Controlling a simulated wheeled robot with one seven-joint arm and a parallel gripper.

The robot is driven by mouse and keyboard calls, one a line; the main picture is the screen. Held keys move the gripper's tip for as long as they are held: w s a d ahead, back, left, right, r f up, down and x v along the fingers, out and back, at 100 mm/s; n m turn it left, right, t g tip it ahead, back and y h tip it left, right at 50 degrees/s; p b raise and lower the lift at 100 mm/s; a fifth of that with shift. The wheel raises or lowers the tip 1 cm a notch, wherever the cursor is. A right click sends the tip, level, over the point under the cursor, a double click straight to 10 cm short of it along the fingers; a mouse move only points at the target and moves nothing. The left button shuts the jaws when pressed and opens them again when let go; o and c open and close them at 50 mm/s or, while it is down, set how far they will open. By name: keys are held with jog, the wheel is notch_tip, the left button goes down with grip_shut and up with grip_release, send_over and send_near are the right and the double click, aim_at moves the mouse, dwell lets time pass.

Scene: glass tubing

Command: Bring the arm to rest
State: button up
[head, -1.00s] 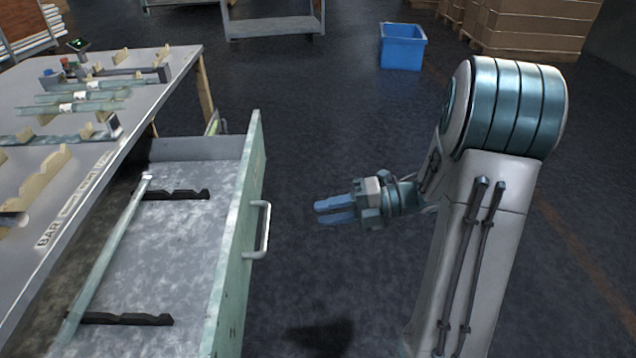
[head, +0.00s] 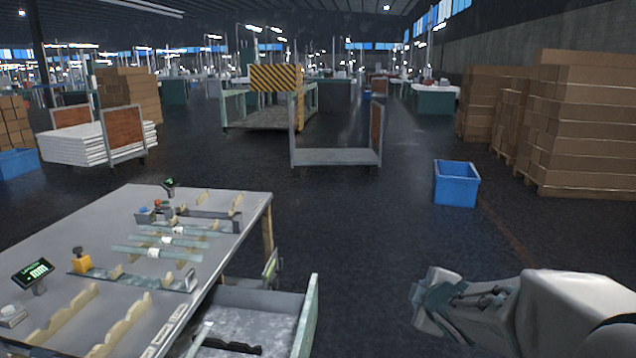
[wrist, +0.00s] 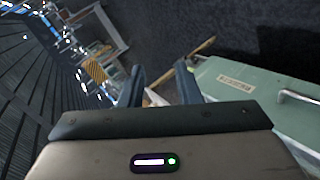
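My gripper (wrist: 160,78) shows in the wrist view with its two dark fingers apart and nothing between them. The drawer's green front also shows at the right of the wrist view. The workbench (head: 80,240) stands at the left of the head view, with glass tubes (head: 160,252) lying on wooden cradles.
A blue bin (head: 456,183) stands on the floor beyond my arm. A grey cart (head: 335,157) stands at the back. The floor between bench and bin is clear.

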jog(key=s+a+r+m+g+p, duration=0.2)
jog(key=s+m+p, duration=0.1)
jog(key=s, duration=0.4)
jog(key=s+a+r+m+g+p, duration=0.2)
jog(key=s+r+m+g+p, duration=0.1)
jog(key=s+m, duration=0.3)
jog(key=s+a+r+m+g+p, duration=0.2)
jog(key=s+r+m+g+p, duration=0.1)
jog(key=s, duration=0.6)
jog(key=shift+a+r+m+p, duration=0.25)
jog(key=shift+m+p, duration=0.25)
jog(key=shift+m, duration=0.3)
